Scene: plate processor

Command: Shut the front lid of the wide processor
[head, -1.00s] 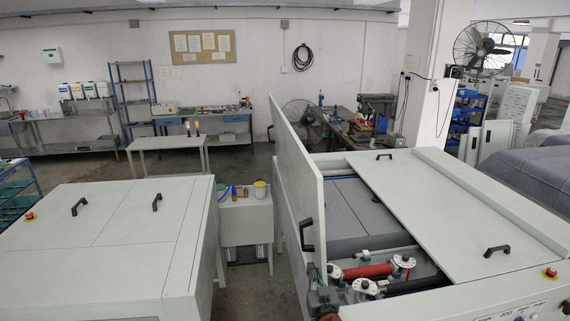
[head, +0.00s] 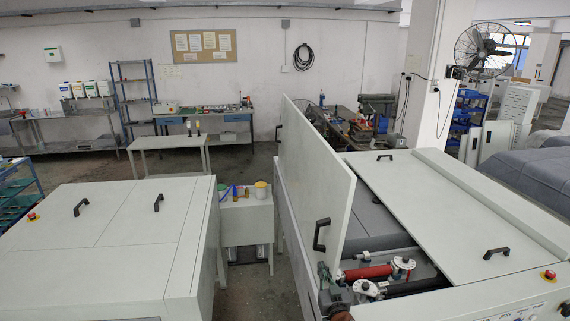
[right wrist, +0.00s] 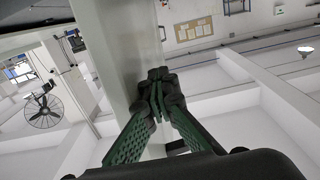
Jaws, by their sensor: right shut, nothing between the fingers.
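The wide processor (head: 515,275) stands at the right in the head view. Its front lid (head: 315,185), a light grey panel with a black handle (head: 321,235), is raised and leans to the right over the open bay. Rollers and white-capped fittings show inside. My right gripper (head: 325,272) is at the lid's near lower end, just below the handle. In the right wrist view my right gripper (right wrist: 156,92) is shut and empty, its fingertips in front of or against the grey lid (right wrist: 112,50); contact is unclear. My left gripper is not in view.
The processor's other lid (head: 430,205) lies flat beside the open bay. A second closed machine (head: 110,245) stands at the left. A small cabinet (head: 246,222) with cans and bottles stands between the machines.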

